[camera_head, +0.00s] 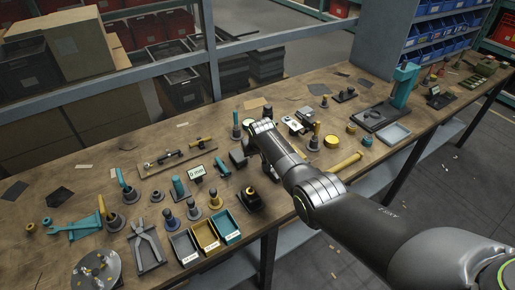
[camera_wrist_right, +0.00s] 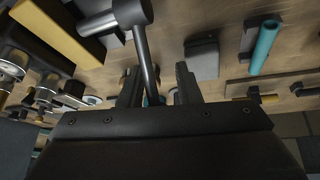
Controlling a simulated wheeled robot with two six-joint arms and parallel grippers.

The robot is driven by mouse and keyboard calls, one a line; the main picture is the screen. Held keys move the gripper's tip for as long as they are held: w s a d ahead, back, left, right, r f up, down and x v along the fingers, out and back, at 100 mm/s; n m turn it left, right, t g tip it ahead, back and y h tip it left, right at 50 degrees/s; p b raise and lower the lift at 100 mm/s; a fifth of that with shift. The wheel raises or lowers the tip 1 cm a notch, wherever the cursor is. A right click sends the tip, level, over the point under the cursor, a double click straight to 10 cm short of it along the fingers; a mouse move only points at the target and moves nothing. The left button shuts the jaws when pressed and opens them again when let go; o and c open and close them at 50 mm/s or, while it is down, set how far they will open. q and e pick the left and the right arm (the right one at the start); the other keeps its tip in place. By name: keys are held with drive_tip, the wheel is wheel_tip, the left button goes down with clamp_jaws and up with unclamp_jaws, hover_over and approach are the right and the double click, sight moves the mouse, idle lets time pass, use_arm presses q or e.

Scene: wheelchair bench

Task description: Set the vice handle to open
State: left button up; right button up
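In the right wrist view, a dark grey metal rod with a thick rounded head, apparently the vice handle (camera_wrist_right: 146,58), runs down between the two fingers of my right gripper (camera_wrist_right: 158,88). The fingers stand apart, with a visible gap beside the rod; contact is not clear. In the head view my right gripper (camera_head: 258,133) is over the middle of the bench, and the wrist and arm hide much of what lies under it. A dark block (camera_head: 238,158), possibly part of the vice, shows just left of it. My left gripper is not in view.
The wooden bench (camera_head: 75,165) is crowded with tools. A small display (camera_head: 196,171) and yellow and teal bins (camera_head: 205,236) stand left of my arm. A yellow bar (camera_head: 345,162) lies to its right. A teal press (camera_head: 403,88) stands farther right.

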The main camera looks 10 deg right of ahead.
drive_tip(key=shift+o, duration=1.2)
drive_tip(key=shift+w+r, duration=0.1)
drive_tip(key=shift+w, duration=0.05)
drive_tip(key=shift+o, duration=0.2)
drive_tip(key=shift+w+r, duration=0.1)
drive_tip(key=shift+r, duration=0.1)
drive_tip(key=shift+p+v, duration=0.5)
drive_tip(key=shift+v, duration=0.3)
drive_tip(key=v, duration=1.5)
drive_tip(key=shift+s+r, duration=0.2)
drive_tip(key=shift+s, duration=0.15)
drive_tip(key=shift+c, duration=0.5)
